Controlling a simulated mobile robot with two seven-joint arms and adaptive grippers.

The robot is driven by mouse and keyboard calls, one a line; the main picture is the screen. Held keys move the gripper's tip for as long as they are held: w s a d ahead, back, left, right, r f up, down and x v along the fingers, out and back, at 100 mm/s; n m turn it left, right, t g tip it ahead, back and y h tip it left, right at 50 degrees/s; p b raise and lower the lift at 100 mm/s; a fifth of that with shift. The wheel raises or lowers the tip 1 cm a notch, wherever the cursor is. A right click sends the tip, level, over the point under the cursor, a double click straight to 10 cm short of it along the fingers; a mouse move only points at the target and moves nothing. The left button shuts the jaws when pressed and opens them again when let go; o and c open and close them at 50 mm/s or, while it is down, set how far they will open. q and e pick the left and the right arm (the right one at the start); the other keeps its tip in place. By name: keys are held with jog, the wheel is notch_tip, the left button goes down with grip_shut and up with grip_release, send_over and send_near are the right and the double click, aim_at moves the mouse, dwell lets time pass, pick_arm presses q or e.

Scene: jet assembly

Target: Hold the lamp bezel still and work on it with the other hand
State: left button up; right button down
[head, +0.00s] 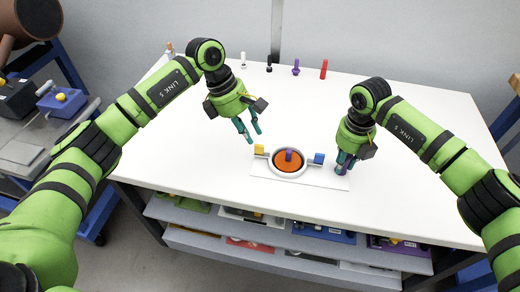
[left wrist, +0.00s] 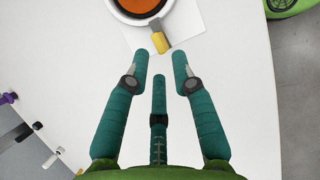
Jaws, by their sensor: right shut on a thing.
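The lamp bezel (head: 270,164) is a white ring around an orange disc (head: 288,168), on a thin white plate (head: 318,178) on the table. A yellow block (head: 259,149) is at its left and a blue block (head: 319,158) at its right. A purple piece (head: 289,154) stands on the disc. My left gripper (head: 250,133) is open and empty, behind and left of the yellow block. The left wrist view shows its spread fingers (left wrist: 163,62) just short of the yellow block (left wrist: 161,44). My right gripper (head: 343,164) is shut on a small purplish thing (head: 341,171), mostly hidden, right of the blue block.
Several pegs stand along the table's back edge, among them a white (head: 243,59), a black (head: 269,64), a purple (head: 295,67) and a red one (head: 323,69). Shelves (head: 292,222) with parts are below the front edge. The white tabletop (head: 420,120) is mostly clear.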

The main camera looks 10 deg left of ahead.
aim_at(258, 145)
pick_arm(q)
jog(key=shift+x, duration=3.05)
jog(key=shift+s+d+f, duration=0.15)
jog(key=shift+f, duration=0.3)
jog(key=shift+c, duration=0.3)
jog(key=shift+s, duration=0.1)
grip_shut()
jog(key=shift+d, duration=0.35)
jog(key=shift+o, duration=0.3)
grip_release()
